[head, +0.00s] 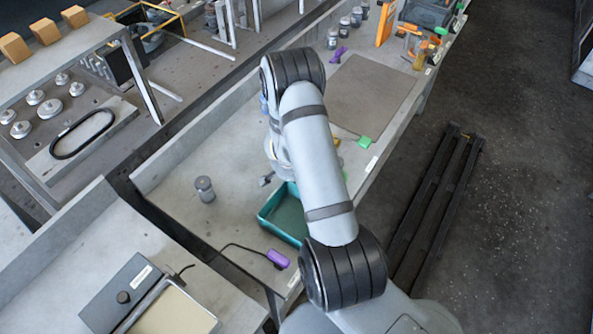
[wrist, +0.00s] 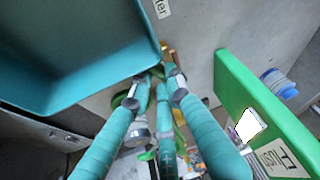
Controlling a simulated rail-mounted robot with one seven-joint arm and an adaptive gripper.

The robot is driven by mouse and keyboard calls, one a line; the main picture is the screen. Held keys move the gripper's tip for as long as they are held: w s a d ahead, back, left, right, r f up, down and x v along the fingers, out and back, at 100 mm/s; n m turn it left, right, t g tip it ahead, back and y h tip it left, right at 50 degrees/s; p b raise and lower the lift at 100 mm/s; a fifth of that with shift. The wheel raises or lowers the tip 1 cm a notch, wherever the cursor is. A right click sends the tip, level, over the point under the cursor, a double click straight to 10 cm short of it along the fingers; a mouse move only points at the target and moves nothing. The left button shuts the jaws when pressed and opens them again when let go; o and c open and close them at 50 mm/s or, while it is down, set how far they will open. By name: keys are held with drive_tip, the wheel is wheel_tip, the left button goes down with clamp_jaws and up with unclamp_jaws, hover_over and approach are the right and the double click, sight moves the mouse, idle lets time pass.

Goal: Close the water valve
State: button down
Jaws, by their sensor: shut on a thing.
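In the wrist view my gripper (wrist: 160,78) has its teal fingers closed together around a small valve (wrist: 168,52), of which a brass-coloured piece and green handle parts show at the fingertips. The fingers hide most of it, so I cannot tell its handle angle. A white label ending in "ter" (wrist: 162,8) is on the grey surface just beyond. In the head view my arm covers the gripper and the valve.
A teal tray (wrist: 75,45) lies close to the left of the fingers; it also shows in the head view (head: 268,213). A green board labelled "Flush" (wrist: 262,110) stands close on the right. A grey jar (head: 205,190) and a purple-ended cable (head: 278,258) are on the bench.

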idle(0.3)
drive_tip(key=c, duration=1.9)
unclamp_jaws()
drive_tip(key=v, duration=1.2)
drive_tip(key=shift+r, duration=0.1)
